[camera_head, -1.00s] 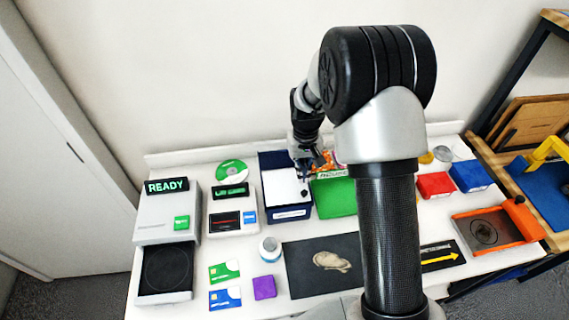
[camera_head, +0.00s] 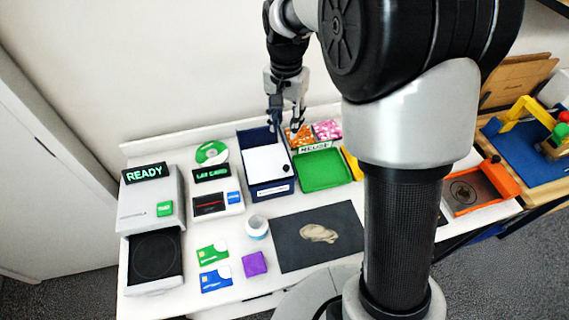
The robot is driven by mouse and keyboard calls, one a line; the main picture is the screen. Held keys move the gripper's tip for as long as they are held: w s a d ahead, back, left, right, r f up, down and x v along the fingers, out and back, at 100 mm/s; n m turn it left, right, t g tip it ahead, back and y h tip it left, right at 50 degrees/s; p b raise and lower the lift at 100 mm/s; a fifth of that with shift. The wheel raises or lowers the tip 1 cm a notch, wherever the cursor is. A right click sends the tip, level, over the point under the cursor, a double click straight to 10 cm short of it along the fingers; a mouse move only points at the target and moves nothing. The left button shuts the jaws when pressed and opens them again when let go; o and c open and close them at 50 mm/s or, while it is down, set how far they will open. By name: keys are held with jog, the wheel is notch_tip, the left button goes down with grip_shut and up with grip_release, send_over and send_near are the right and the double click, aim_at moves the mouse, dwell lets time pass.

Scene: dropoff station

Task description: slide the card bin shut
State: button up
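The card bin (camera_head: 267,191) is a dark blue box with a pale label on its front, standing at the back middle of the table. A white panel (camera_head: 265,158) with a small black knob (camera_head: 285,168) near its right edge covers much of its top. A dark blue strip shows behind the panel; I cannot tell whether it is an opening or the back wall. My gripper (camera_head: 286,127) points down above the bin's back right corner, beyond the knob and apart from it. Its two fingers are spread, with nothing seen between them.
A green tray (camera_head: 322,171) stands close to the bin's right, with orange and pink packets (camera_head: 326,130) behind it. A card reader (camera_head: 218,204) is to the left. My arm hides part of the right side.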

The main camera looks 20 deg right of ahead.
jog(key=shift+s+r+m, duration=0.25)
jog(key=shift+r+m, duration=0.05)
jog(key=b, duration=0.4)
send_near(286, 167)
notch_tip(286, 167, down, 8)
jog(key=shift+c, duration=0.3)
grip_shut()
